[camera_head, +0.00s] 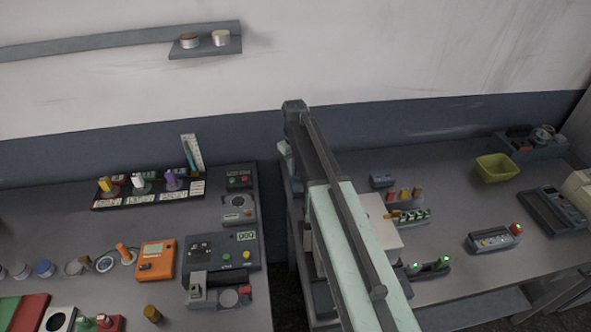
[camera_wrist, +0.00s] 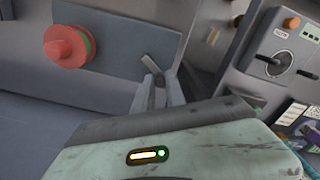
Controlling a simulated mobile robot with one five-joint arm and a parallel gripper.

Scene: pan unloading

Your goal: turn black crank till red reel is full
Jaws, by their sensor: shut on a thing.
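The red reel (camera_wrist: 66,48) shows at the upper left of the wrist view, mounted on a grey-blue panel, with a green part at its right edge. How full it is cannot be told. My gripper (camera_wrist: 158,78) is at the same panel, right of the reel and apart from it. Its fingers are shut on a small dark grey bar (camera_wrist: 150,63), which appears to be the crank; the fingers hide part of it. In the head view my arm covers the gripper's place, and the reel and crank are not seen there.
In the wrist view a grey box with a black lever (camera_wrist: 276,65) and an orange button stands at the right. In the head view, benches hold an orange meter (camera_head: 156,260), a yellow bowl (camera_head: 496,167) and several control boxes. A dark gap separates the benches.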

